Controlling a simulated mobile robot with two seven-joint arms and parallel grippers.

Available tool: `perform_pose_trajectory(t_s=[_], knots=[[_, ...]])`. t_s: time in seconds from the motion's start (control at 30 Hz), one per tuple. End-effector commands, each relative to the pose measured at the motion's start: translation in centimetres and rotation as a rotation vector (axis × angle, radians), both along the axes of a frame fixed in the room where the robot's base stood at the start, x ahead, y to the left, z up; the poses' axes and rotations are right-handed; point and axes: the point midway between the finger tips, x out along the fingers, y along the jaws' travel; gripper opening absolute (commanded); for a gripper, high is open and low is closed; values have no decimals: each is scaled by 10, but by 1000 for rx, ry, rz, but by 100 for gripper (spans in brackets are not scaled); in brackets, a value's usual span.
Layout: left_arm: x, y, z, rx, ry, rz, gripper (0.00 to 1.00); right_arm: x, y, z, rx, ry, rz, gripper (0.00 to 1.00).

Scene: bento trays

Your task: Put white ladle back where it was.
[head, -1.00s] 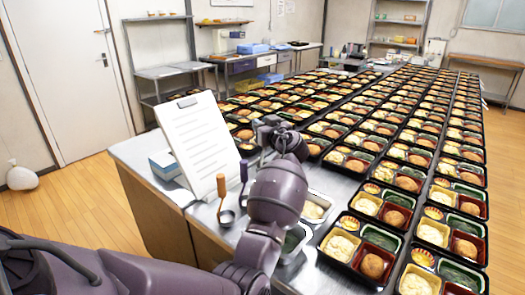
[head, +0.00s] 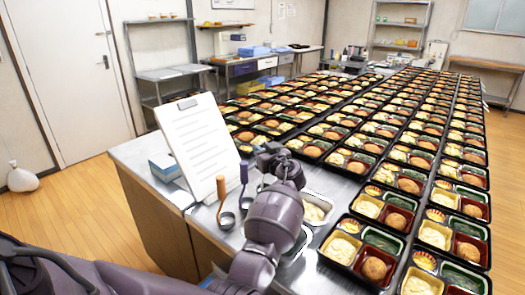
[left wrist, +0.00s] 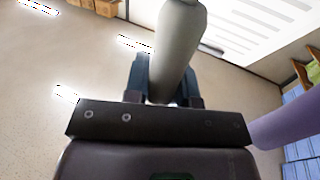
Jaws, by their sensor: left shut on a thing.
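My left gripper (head: 270,160) is above the near left end of the steel counter, to the right of the clipboard. In the left wrist view its dark blue fingers (left wrist: 165,88) are shut on a thick off-white handle (left wrist: 178,45), which appears to be the white ladle's. The ladle's bowl cannot be made out in either view. A ladle with an orange-brown handle (head: 221,188) and one with a dark blue handle (head: 244,172) stand upright to the left of the gripper, their bowls low by the counter. My right gripper is not in view.
A clipboard (head: 195,140) stands tilted on the counter by a blue-and-white box (head: 165,167). A steel food pan (head: 331,206) with pale food is partly hidden by my arm. Rows of filled black bento trays (head: 340,268) cover the counter to the right, leaving little room.

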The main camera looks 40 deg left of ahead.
Motion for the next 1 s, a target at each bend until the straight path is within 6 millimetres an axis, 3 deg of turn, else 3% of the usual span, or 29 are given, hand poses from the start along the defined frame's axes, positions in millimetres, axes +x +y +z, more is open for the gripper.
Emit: perform_pose_trajectory(t_s=[0.17, 0.2, 0.33, 0.83, 1.0], knots=[[0, 0, -6, 0, 1, 1, 0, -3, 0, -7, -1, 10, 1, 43], [0, 0, -5, 0, 0, 1, 29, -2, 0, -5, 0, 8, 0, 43], [0, 0, -3, 0, -1, 1, 49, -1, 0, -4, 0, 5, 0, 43], [0, 0, 4, -1, -2, 0, 50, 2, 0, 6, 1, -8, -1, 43], [0, 3, -1, 0, 0, 0, 50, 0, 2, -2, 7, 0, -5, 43]])
